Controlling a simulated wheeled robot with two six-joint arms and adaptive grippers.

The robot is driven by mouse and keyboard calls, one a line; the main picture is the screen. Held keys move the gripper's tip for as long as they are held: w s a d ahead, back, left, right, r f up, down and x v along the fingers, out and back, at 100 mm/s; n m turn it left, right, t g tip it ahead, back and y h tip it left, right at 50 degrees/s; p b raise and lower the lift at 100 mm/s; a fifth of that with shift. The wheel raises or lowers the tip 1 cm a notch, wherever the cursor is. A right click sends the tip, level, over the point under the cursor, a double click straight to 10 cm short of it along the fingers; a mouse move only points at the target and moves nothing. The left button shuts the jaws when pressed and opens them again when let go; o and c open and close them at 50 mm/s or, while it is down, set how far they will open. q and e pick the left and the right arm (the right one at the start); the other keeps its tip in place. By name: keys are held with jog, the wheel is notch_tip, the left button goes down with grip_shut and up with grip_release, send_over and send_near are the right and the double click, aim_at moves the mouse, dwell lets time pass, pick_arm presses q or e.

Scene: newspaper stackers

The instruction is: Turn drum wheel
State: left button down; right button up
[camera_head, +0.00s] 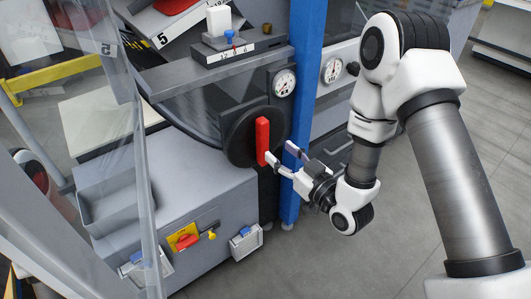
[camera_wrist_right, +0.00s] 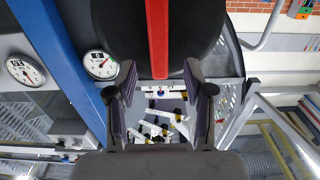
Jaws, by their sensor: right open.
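The drum wheel (camera_head: 240,137) is a dark round disc on the grey machine, with a red upright bar handle (camera_head: 262,141) across its face. My right gripper (camera_head: 281,152) is open beside the lower end of the red handle, in front of the wheel. In the right wrist view, the wheel (camera_wrist_right: 196,30) fills the upper middle and its red handle (camera_wrist_right: 157,38) comes down between the two open fingers (camera_wrist_right: 160,82). Nothing is visibly held, and I cannot tell whether a finger touches the handle. My left gripper is not in view.
A blue post (camera_head: 304,75) stands right of the wheel, close to my right gripper. A dial gauge (camera_head: 284,83) sits above right of the wheel. A grey cabinet (camera_head: 180,205) with a red and yellow switch (camera_head: 183,237) stands below. Floor at the right is open.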

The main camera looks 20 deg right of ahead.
aim_at(266, 139)
jog(key=x, duration=0.7)
jog(key=shift+d, duration=0.1)
jog(key=shift+c, duration=0.3)
grip_shut()
